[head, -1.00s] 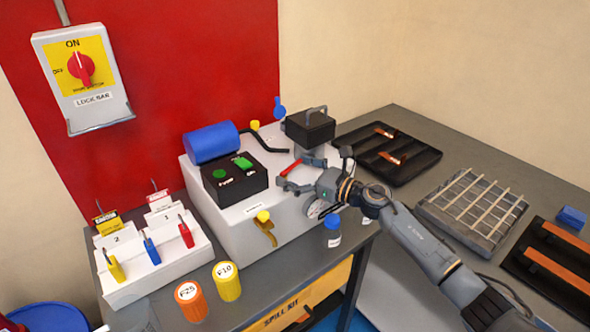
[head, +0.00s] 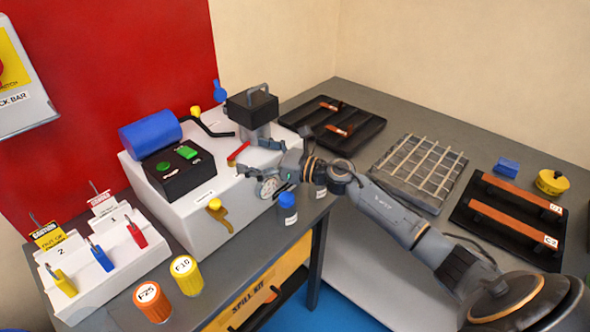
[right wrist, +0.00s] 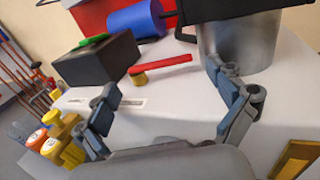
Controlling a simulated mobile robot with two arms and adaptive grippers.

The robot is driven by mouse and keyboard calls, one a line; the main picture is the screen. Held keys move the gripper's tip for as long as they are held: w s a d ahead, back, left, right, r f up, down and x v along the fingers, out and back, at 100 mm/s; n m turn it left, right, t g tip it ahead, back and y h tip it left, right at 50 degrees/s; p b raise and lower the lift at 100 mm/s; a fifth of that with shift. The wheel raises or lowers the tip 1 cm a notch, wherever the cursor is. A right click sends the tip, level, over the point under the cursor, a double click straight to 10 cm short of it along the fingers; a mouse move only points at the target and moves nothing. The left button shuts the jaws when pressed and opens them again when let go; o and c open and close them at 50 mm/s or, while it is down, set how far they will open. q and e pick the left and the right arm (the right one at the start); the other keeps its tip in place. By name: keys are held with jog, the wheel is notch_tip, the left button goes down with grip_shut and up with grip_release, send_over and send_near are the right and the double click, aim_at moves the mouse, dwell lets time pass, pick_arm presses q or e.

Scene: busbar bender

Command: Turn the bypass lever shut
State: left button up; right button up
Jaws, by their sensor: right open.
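The bypass lever appears to be a short red bar (head: 238,153) on top of the white bender housing (head: 208,222). In the right wrist view the red bar (right wrist: 165,64) extends to the right from a brass knob (right wrist: 138,78). My right gripper (head: 254,160) is at the lever's near right side in the head view. In the right wrist view its jaws (right wrist: 166,88) are spread wide, with the lever ahead between them. I see no contact, and nothing is held. My left gripper is not in view.
A black control box (head: 180,172) with green buttons and a blue cylinder (head: 150,136) stand left of the lever. A black-topped metal head (head: 252,108) stands close behind my gripper. A blue-capped bottle (head: 287,208) stands below my right wrist.

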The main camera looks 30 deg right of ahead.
jog(key=shift+s+d+r, duration=0.15)
jog(key=shift+s+d, duration=0.2)
jog(key=shift+s, duration=0.3)
jog(key=shift+s+d+r, duration=0.15)
jog(key=shift+s+d, duration=0.2)
jog(key=shift+s, duration=0.25)
jog(key=shift+s+f, duration=0.1)
jog(key=shift+s, duration=0.05)
jog(key=shift+s+d+f+b, duration=0.1)
jog(key=shift+s+f+b, duration=0.05)
jog(key=shift+b, duration=0.2)
jog(key=shift+s+d, duration=0.15)
jog(key=shift+s, duration=0.15)
jog(key=s, duration=0.1)
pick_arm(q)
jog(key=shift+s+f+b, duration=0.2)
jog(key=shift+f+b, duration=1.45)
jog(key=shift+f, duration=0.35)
pick_arm(e)
send_near(265, 160)
jog(key=shift+s+a+r, duration=1)
jog(key=shift+s+r, duration=0.15)
